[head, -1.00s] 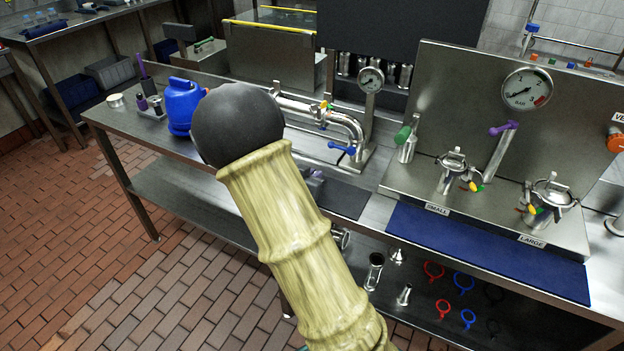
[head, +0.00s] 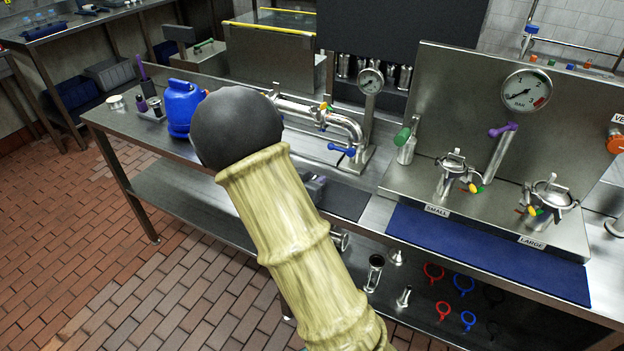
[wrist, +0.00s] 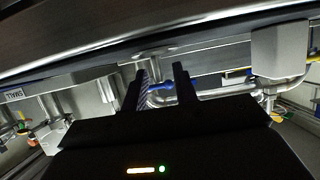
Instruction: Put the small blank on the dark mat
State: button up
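The dark mat (head: 345,199) lies on the bench left of the steel stand, partly hidden behind my arm. The fitting behind the SMALL label (head: 437,210) carries a clamp and a steel top (head: 453,160); I cannot clearly pick out the small blank there. In the wrist view my gripper (wrist: 159,80) has its two dark fingers apart, with no object seen held between them. A blue valve handle (wrist: 175,86) shows beyond the fingertips. In the head view my arm hides the gripper, so its height over the bench is unclear.
A blue mat (head: 480,250) lies in front of the steel stand (head: 440,110) with its gauge. A pipe with a blue-handled valve (head: 343,150) stands behind the dark mat. A blue jug (head: 181,108) is at left. Loose fittings and coloured rings lie on the lower shelf.

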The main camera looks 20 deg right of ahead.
jog(key=p+v, duration=0.1)
jog(key=v, duration=1)
jog(key=shift+s+a+r+p, duration=0.15)
jog(key=shift+a+r+p, duration=0.1)
jog(key=shift+p, duration=0.05)
jog(key=s+a+f+n+y, duration=0.2)
jog(key=a+n+y, duration=0.35)
jog(key=y, duration=0.35)
jog(key=s+n+g+y, duration=0.1)
jog(key=s+n+g, duration=0.4)
jog(key=s, duration=0.7)
jog(key=shift+s+d+r+g+y, duration=0.25)
jog(key=shift+s+d+g+y, duration=0.1)
jog(key=shift+d+g+y, duration=0.1)
